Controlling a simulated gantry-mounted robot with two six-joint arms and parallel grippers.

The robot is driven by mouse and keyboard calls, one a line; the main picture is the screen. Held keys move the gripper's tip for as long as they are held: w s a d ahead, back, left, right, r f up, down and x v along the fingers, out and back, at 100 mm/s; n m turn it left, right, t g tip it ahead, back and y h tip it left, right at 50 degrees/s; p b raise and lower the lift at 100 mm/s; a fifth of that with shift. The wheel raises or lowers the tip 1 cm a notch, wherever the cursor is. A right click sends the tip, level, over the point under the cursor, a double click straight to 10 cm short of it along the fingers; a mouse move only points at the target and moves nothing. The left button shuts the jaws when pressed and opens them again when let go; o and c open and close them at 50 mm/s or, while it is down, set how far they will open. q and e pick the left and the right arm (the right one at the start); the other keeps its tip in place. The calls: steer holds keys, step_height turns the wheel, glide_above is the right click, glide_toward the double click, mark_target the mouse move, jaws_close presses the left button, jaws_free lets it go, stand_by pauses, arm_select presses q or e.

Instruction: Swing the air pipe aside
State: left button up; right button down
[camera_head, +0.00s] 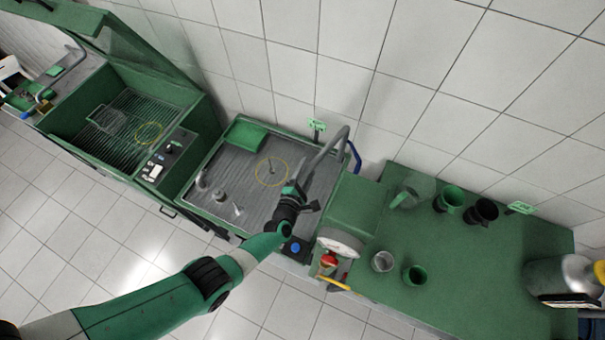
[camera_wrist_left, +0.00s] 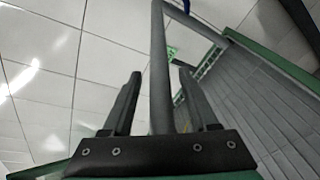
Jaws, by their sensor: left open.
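The air pipe (camera_head: 325,150) is a grey bent tube over the right part of the grey-topped work tray (camera_head: 225,175). Its bend is near the back wall, and its lower end runs down to my left gripper (camera_head: 303,196). The left gripper is open at the tray's front right. In the left wrist view the pipe (camera_wrist_left: 159,60) stands between the two open fingers, with a gap on both sides. A blue part shows near the pipe's bend. My right gripper is not in view.
A green bench (camera_head: 460,265) with several cups and a dial scale (camera_head: 339,241) stands right of the tray. A green washer cabinet (camera_head: 135,115) stands left. Small metal parts and a yellow ring (camera_head: 271,171) lie on the tray. The tiled wall is close behind.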

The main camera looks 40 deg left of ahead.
arm_select(q)
steer(key=p+v, duration=0.5)
steer(key=v, duration=0.6)
